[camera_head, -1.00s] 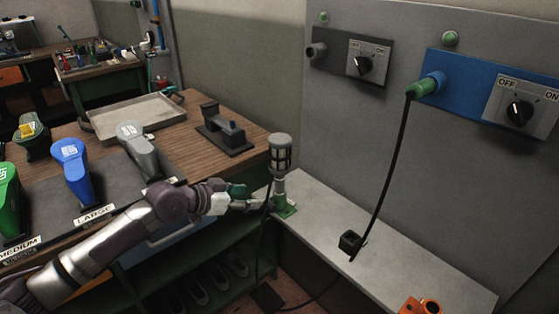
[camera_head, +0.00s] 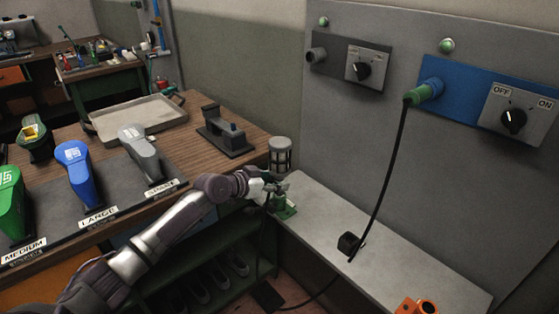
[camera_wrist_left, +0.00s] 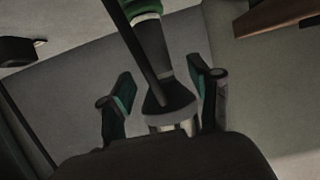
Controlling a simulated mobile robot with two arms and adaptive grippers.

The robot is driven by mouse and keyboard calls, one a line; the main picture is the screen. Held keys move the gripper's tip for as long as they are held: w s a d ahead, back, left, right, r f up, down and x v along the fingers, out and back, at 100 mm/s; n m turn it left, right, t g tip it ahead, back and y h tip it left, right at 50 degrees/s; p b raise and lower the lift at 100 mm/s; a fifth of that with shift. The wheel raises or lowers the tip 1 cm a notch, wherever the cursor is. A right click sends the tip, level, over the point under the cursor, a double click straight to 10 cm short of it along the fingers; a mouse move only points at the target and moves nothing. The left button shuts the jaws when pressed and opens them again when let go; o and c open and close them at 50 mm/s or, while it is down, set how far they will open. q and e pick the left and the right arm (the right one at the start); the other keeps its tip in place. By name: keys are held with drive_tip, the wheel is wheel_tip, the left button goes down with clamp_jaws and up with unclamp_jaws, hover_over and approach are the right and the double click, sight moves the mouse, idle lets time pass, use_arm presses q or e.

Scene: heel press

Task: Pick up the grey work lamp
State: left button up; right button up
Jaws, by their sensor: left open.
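The grey work lamp (camera_head: 280,157) has a caged grey head on a grey handle and stands upright on a green base (camera_head: 285,211) at the left end of the grey ledge. My left gripper (camera_head: 276,188) is at the handle, just below the caged head, and partly hides it. In the left wrist view the gripper (camera_wrist_left: 163,100) is open, and the dark lamp handle (camera_wrist_left: 150,62) lies between its two fingers with a gap at the sides. Whether a finger touches the lamp I cannot tell. My right gripper is not in view.
A black cable hangs from the green plug (camera_head: 425,92) to a black block (camera_head: 349,243) on the ledge (camera_head: 400,262). A wooden workbench (camera_head: 185,150) with a tray (camera_head: 140,113) and a black fixture (camera_head: 227,132) is to the left. An orange part (camera_head: 416,306) is at the lower right.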

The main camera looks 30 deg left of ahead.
sight(280, 167)
use_arm(q)
drive_tip(key=shift+x, duration=1.2)
drive_tip(key=shift+s, duration=0.1)
drive_tip(key=shift+a, duration=0.1)
clamp_jaws()
drive_tip(key=shift+r, duration=0.15)
wheel_tip(280, 167, up, 4)
drive_tip(key=shift+r+b, duration=0.2)
drive_tip(key=shift+b, duration=0.15)
drive_tip(key=s+d+r, duration=0.1)
drive_tip(key=d+r, duration=0.5)
drive_tip(key=d, duration=0.5)
drive_tip(key=shift+d+r, duration=0.25)
drive_tip(key=shift+d, duration=0.05)
